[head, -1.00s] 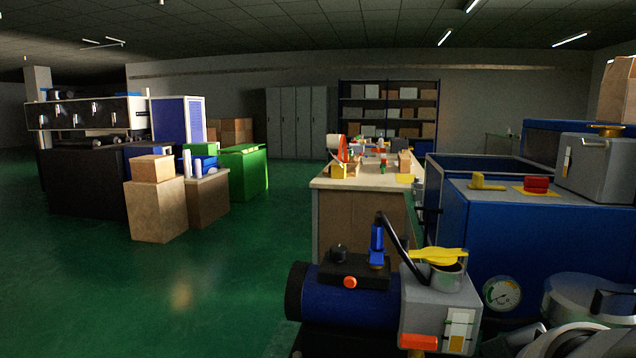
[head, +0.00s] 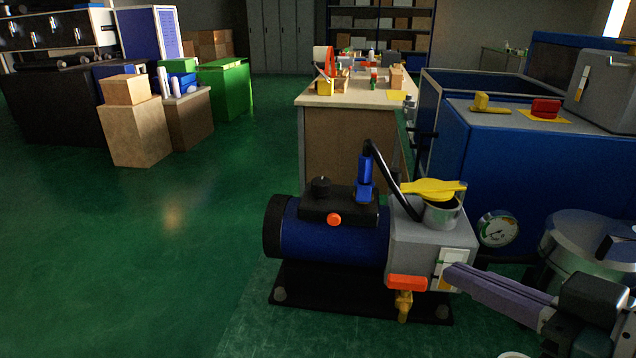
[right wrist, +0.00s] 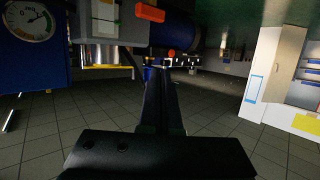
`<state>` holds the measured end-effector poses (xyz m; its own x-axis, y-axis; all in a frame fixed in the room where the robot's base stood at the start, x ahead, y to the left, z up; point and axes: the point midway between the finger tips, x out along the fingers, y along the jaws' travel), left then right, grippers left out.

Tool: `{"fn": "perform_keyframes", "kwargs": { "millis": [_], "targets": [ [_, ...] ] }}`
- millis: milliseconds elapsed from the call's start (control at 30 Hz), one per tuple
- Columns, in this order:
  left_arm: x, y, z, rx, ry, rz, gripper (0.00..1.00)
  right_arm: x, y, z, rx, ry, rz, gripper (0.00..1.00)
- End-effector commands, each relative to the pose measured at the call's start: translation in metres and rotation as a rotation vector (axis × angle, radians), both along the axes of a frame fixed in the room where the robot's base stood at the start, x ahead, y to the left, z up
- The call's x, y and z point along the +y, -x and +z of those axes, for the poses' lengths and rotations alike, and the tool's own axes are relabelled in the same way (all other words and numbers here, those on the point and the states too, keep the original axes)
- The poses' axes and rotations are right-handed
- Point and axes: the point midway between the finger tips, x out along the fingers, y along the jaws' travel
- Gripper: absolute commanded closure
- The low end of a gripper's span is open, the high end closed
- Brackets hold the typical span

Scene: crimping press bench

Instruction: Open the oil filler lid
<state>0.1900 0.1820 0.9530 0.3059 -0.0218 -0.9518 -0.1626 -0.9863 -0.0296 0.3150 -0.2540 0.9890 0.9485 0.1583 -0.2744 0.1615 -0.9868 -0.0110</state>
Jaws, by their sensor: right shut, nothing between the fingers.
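The yellow filler lid (head: 433,188) lies across the top of a short grey filler neck (head: 443,213) on the pump's grey housing (head: 412,248). Whether any gap shows between lid and neck is hard to tell. My right gripper (head: 452,273) is shut and empty, low in front of the housing's right side and below the lid. My left gripper is not in view.
A black hose (head: 390,178) rises left of the lid. An orange lever (head: 407,282) sticks out at the housing's front. A pressure gauge (head: 498,229) and a grey round vessel (head: 590,245) stand to the right. The green floor (head: 180,270) at left is clear.

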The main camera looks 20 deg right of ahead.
Motion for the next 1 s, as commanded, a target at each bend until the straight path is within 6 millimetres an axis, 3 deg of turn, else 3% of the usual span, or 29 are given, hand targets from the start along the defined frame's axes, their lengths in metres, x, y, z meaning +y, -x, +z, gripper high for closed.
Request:
{"fn": "perform_keyframes", "kwargs": {
  "millis": [33,200,433,1000],
  "targets": [
    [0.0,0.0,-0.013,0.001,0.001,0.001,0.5,-0.013,-0.002,-0.004,-0.065,-0.004,-0.013,1.0],
    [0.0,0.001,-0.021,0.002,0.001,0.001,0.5,-0.041,-0.003,0.015,-0.232,-0.022,-0.048,1.0],
    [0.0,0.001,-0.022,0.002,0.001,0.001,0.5,-0.047,-0.015,0.024,-0.283,-0.027,-0.057,1.0],
    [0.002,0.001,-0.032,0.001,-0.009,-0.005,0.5,-0.035,-0.12,0.023,-0.281,-0.027,-0.057,1.0]
  ]
}}
